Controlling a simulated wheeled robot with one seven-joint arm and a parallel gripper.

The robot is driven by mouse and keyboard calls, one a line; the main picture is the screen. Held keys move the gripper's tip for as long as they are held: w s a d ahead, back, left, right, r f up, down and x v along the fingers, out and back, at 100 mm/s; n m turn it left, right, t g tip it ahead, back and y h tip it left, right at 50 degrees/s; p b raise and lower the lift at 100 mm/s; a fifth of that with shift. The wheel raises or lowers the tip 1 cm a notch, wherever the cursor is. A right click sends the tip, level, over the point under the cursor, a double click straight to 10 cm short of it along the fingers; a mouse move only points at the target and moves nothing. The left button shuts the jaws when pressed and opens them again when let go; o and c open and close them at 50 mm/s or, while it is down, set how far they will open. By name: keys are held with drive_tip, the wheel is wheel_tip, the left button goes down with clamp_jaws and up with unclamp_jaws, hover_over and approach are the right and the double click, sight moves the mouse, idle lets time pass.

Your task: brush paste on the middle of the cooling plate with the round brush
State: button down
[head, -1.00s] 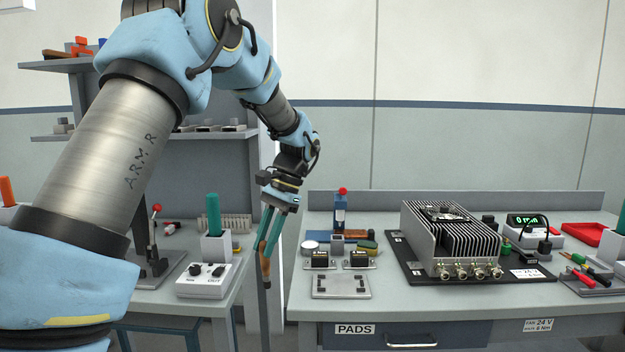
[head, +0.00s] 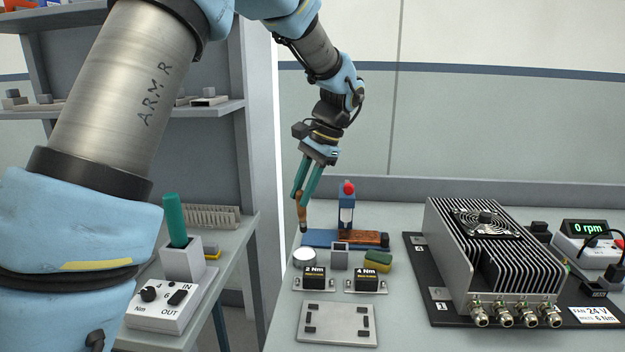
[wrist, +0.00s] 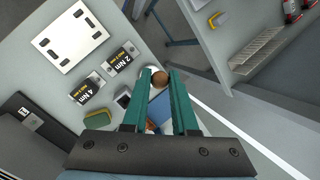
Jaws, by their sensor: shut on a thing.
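My gripper (head: 304,190) is shut on the round brush (head: 301,214), which has a brown handle and hangs tip down. In the wrist view the brush (wrist: 159,80) shows end on between the green fingers, and its bristles cannot be made out. The brush is near the left edge of the bench, and in the wrist view it partly covers a round white-topped tin. In the head view this tin (head: 304,257) stands just below the brush. The cooling plate (head: 338,323), a flat grey plate with dark pads near its edges, lies at the front, apart from the brush.
Two black blocks marked 2 Nm (head: 314,277) and 4 Nm (head: 366,279) stand between tin and plate. A small grey holder (head: 340,256), a green-yellow sponge (head: 378,261) and a blue stand (head: 346,215) are close by. A finned heat sink unit (head: 490,262) fills the right.

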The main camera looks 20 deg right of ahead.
sight(303, 214)
drive_tip(key=shift+w+d+f, duration=0.1)
drive_tip(key=shift+w+d, duration=0.15)
drive_tip(key=shift+w, duration=0.05)
wheel_tip(303, 214, down, 6)
drive_tip(key=b, duration=0.5)
drive_tip(key=shift+r, duration=0.2)
drive_tip(key=shift+f, duration=0.7)
idle(2.1)
drive_tip(key=shift+r, duration=0.1)
wheel_tip(303, 214, up, 7)
drive_tip(key=p, duration=0.6)
idle(0.8)
